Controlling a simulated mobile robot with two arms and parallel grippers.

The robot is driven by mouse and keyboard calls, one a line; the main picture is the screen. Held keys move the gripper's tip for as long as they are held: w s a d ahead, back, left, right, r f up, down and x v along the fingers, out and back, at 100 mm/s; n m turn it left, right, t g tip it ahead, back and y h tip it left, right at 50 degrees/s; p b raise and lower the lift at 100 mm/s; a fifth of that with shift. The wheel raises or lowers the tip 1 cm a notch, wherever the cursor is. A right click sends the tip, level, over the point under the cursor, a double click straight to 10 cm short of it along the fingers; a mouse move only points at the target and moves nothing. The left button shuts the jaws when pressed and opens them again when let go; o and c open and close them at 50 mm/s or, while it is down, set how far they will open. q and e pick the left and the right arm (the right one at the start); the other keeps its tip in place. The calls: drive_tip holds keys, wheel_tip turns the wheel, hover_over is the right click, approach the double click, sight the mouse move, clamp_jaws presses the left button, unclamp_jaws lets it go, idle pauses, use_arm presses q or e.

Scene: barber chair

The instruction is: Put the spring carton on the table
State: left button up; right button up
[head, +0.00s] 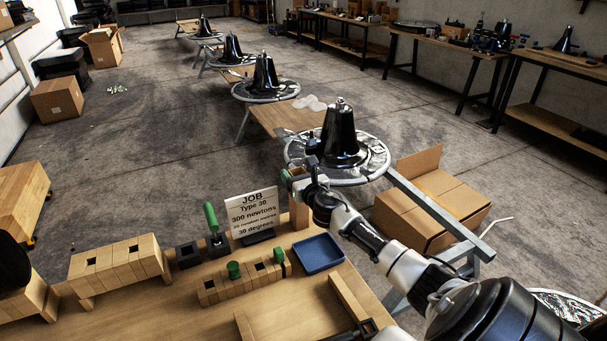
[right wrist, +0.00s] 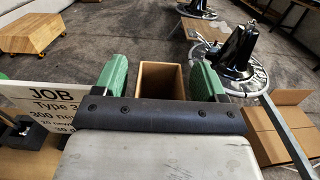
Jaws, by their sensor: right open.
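A small open-topped brown box (right wrist: 160,80), which looks like the spring carton, stands between the green fingers of my right gripper (right wrist: 160,77) in the right wrist view. The fingers are open, one on each side of it; contact cannot be told. In the head view the box (head: 300,212) is at the far edge of the wooden table (head: 180,318), partly hidden by my right gripper (head: 299,178). The box's base and what it rests on are hard to see. My left gripper is not in view.
On the table are a JOB sign (head: 252,212), a blue tray (head: 318,253), slotted wooden blocks (head: 115,264) and a green-handled tool (head: 211,217). A large cardboard box (head: 435,205) and a black cone on a round base (head: 340,135) stand beyond.

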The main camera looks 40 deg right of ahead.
drive_tip(key=v, duration=1.2)
drive_tip(key=shift+r, duration=0.1)
